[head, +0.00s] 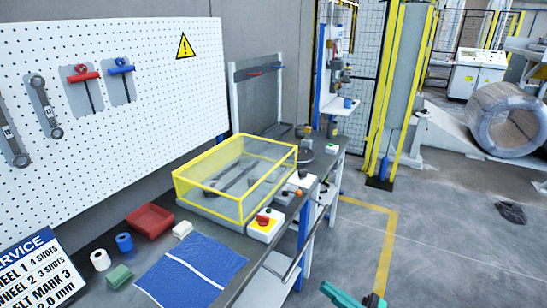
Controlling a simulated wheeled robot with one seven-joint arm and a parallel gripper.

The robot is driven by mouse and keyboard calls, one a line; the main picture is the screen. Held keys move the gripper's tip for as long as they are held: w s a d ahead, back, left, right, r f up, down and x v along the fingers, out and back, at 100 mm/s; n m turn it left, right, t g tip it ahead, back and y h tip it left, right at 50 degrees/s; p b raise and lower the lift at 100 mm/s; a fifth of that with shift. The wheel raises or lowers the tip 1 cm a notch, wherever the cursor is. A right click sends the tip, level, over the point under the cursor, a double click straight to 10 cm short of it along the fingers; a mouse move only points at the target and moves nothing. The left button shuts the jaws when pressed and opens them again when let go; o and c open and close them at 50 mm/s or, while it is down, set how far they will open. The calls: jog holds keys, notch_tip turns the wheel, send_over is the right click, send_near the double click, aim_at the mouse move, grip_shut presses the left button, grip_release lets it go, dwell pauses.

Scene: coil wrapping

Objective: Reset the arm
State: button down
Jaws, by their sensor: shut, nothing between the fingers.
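A teal and dark part (350,297), which looks like a piece of my own arm, shows at the bottom edge, right of the workbench. It is cut off by the frame, and the rest of the arm is hidden below. I see no gripper fingers. The visible part is over the floor and appears apart from the bench.
A pegboard (130,130) with tools stands behind. Floor (460,250) on the right is mostly open.

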jog(key=a+f+m+t+h, duration=0.1)
jog(key=a+f+m+h, duration=0.3)
jog(key=f, duration=0.4)
jog(key=a+f+m+t+h, duration=0.1)
jog(key=a+f+m+h, duration=0.3)
jog(key=f, duration=0.3)
jog(key=s+a+f+m+g+h, duration=0.1)
jog(key=s+a+f+m+h, duration=0.25)
jog(key=s+f, duration=0.35)
jog(key=s+a+f+m+h, duration=0.25)
jog(key=s+f+h, duration=0.2)
jog(key=f, duration=0.55)
jog(key=s+d+r+m+h, duration=0.15)
jog(key=s+h, duration=0.25)
jog(key=s, duration=0.9)
jog(key=s+a+r+n+t, duration=0.1)
jog(key=s+r, duration=0.3)
jog(key=r, duration=0.5)
jog(key=s+a+r+n+t, duration=0.1)
jog(key=s+r+n+t, duration=0.1)
jog(key=s+r, duration=0.3)
notch_tip(320, 180, up, 4)
jog(key=shift+s+a+r, duration=0.2)
jog(key=shift+s+r, duration=0.05)
